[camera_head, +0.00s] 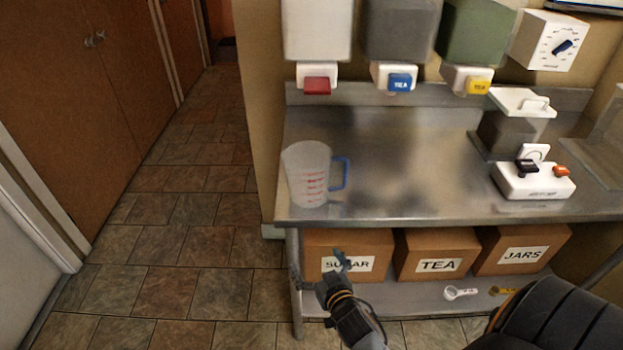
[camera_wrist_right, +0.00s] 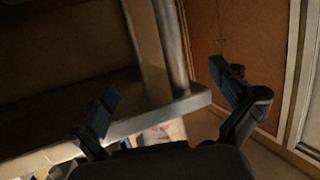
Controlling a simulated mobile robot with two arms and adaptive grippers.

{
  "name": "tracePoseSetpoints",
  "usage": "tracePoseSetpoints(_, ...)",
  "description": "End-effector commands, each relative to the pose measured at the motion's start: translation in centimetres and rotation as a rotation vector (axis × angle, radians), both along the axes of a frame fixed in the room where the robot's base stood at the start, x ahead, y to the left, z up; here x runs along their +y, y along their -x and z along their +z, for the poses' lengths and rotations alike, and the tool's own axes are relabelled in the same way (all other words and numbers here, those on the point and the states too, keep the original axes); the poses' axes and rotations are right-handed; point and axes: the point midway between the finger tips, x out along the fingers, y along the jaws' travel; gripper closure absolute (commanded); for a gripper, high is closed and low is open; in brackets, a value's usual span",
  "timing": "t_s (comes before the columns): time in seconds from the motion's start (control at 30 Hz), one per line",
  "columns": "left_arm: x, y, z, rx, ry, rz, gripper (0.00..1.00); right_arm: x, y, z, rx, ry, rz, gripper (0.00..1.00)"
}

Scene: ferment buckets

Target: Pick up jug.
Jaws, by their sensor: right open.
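The jug (camera_head: 309,174) is a translucent measuring jug with red marks and a blue handle. It stands upright at the left end of the steel counter (camera_head: 400,170), with its handle to the right. My right gripper (camera_head: 340,258) is below and in front of the counter's front edge, apart from the jug, overlapping the sugar box in the head view. In the right wrist view its two fingers (camera_wrist_right: 165,100) are spread with nothing between them. The jug cannot be made out clearly in that view. My left gripper is not in view.
Dispensers with red, blue and yellow taps (camera_head: 399,82) hang above the counter. A white device (camera_head: 532,181) stands at its right. Boxes marked sugar, tea (camera_head: 437,254) and jars sit on the lower shelf, with scoops (camera_head: 461,292) in front. The counter's middle is clear.

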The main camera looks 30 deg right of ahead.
Motion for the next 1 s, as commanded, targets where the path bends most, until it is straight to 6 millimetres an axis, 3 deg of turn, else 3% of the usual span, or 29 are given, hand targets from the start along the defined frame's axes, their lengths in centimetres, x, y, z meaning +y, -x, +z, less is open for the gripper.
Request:
tracePoseSetpoints(0.03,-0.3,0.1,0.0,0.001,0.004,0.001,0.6,-1.0,-0.5,3.9,-0.076,0.012,-0.022,0.0)
tracePoseSetpoints(0.1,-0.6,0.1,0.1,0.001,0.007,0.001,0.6,-1.9,-0.8,7.7,-0.153,0.027,-0.041,0.0)
tracePoseSetpoints(0.2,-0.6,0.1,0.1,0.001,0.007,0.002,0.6,-2.8,-0.8,11.3,-0.223,0.042,-0.059,0.0)
tracePoseSetpoints(0.3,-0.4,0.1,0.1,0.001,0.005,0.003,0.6,-3.2,-0.9,13.1,-0.257,0.05,-0.069,0.0)
tracePoseSetpoints(0.47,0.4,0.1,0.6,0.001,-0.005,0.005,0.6,-3.8,-2.9,13.8,-0.269,0.054,-0.069,0.0)
tracePoseSetpoints(0.7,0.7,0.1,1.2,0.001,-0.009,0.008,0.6,-4.9,-7.5,13.7,-0.266,0.053,-0.07,0.0)
tracePoseSetpoints(1.0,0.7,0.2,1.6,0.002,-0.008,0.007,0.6,-5.4,-9.8,13.6,-0.265,0.053,-0.07,0.0)
